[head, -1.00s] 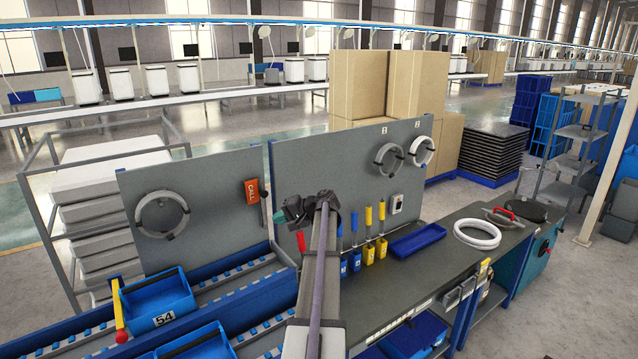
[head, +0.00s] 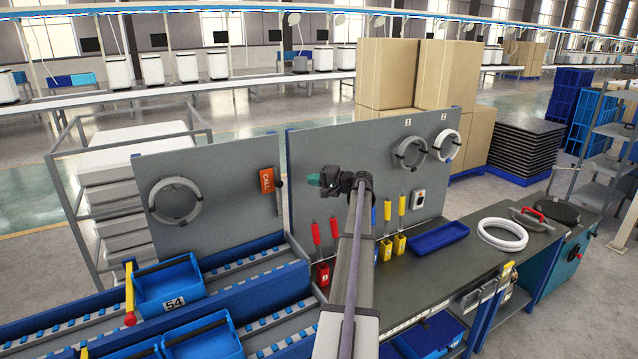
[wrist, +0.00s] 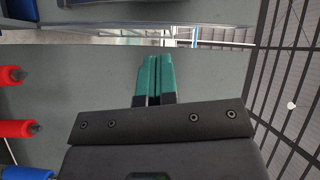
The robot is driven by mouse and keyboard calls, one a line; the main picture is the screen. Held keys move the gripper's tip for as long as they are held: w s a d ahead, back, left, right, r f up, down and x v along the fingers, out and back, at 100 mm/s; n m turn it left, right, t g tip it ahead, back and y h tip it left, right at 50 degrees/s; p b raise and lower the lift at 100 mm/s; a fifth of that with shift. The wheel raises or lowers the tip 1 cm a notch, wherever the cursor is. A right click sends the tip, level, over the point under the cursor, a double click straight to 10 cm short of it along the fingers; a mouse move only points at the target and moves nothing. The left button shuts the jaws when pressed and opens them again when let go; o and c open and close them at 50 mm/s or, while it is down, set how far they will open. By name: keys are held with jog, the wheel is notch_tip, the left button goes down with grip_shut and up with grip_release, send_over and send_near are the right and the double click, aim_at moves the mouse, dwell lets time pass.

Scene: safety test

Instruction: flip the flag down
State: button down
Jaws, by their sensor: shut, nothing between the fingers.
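The orange flag marked CALL (head: 267,180) is mounted at the right edge of the left grey panel (head: 228,178), its lettering running vertically. It stands upright in the head view and is not visible in the wrist view. A thin dark upright part (head: 280,196) is just right of it. My gripper (head: 313,179) is right of the flag at about the same picture height, apart from it, in front of the right grey panel (head: 345,140). Its teal fingertips point left. In the wrist view, the teal fingers (wrist: 155,76) are closed together and empty.
Red-handled tools (head: 316,234) stand in a red holder (head: 322,272) below my gripper. Red handles show at the wrist view's left (wrist: 12,76). Blue bins (head: 168,287) sit on the roller conveyor (head: 255,288). The space between gripper and flag looks clear.

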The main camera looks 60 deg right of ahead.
jog(key=w+a+f+b, duration=0.1)
jog(key=w+a, duration=0.2)
jog(key=w, duration=0.4)
jog(key=shift+a+f, duration=0.2)
jog(key=shift+a, duration=0.1)
jog(key=shift+w, duration=0.15)
